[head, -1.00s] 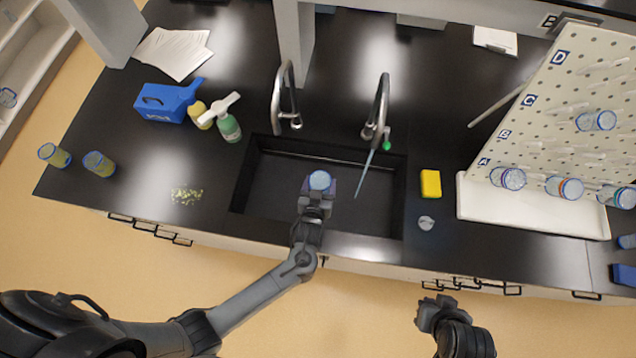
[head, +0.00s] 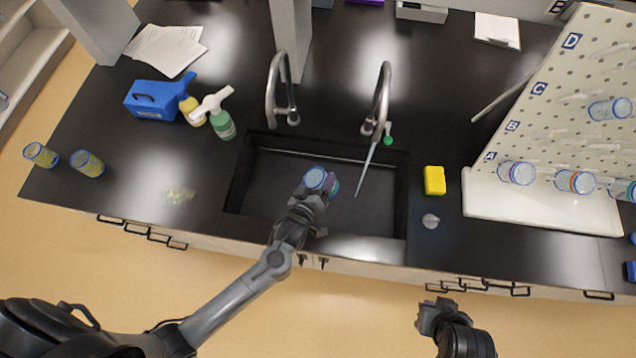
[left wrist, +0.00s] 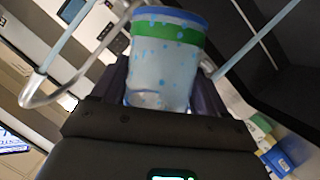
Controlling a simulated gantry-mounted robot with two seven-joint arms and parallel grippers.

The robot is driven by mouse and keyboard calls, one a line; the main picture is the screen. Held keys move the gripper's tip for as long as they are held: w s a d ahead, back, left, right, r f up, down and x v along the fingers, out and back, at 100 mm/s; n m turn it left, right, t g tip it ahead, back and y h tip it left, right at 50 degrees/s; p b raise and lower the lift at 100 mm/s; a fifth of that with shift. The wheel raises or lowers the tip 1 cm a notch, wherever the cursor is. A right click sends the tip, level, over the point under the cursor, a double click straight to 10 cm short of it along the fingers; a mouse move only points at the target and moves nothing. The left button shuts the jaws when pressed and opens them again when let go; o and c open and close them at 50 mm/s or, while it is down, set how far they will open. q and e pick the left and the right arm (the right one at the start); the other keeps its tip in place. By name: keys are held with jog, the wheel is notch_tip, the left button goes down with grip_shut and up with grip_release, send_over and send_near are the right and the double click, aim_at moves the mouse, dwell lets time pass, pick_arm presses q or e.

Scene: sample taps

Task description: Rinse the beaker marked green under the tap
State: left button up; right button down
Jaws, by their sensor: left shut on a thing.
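The beaker marked green (head: 316,179) is a clear cup with a blue rim. In the left wrist view the beaker (left wrist: 162,62) shows its green band and light-blue flecks on its wall. My left gripper (head: 309,194) is shut on the beaker and holds it over the sink (head: 270,190). The right-hand tap (head: 381,95) has a green part near its base. A thin light-blue stream (head: 364,172) slants down from this tap into the sink, to the right of the beaker and apart from it. My right gripper (head: 440,308) is off the counter's front edge; its jaws are unclear.
Another tap (head: 271,90) stands left, behind the sink. A yellow sponge (head: 434,180) lies right of the sink. A pegboard (head: 560,110) with several beakers stands far right. Bottles (head: 222,124), a blue box (head: 152,99) and two yellowish beakers (head: 87,163) are on the left.

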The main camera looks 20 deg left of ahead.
pick_arm(q)
jog(key=shift+f+n+t+h+b, duration=0.15)
jog(key=shift+n+t+h+b, duration=0.35)
jog(key=shift+n+b, duration=1.1)
jog(key=b, duration=0.3)
jog(key=shift+a+n+t+h+b, duration=0.1)
jog(key=shift+n+t+h+b, duration=0.2)
jog(key=shift+n+h+b, duration=0.1)
jog(key=n+b, duration=0.2)
jog(key=b, duration=0.1)
jog(key=n+t+b, duration=0.1)
jog(key=n+b, duration=0.1)
jog(key=b, duration=0.2)
jog(key=shift+f+t+h, duration=0.1)
jog(key=shift+t+h, duration=0.2)
jog(key=shift+h, duration=0.1)
jog(key=n+b, duration=0.1)
jog(key=n, duration=0.1)
jog(key=n+t+b, duration=0.1)
jog(key=n+b, duration=0.1)
jog(key=shift+f+t, duration=0.1)
jog(key=shift+t, duration=0.2)
jog(key=shift+n+t+y+b, duration=0.6)
jog(key=shift+n+b, duration=0.75)
jog(key=shift+n, duration=0.85)
jog(key=shift+n, duration=0.3)
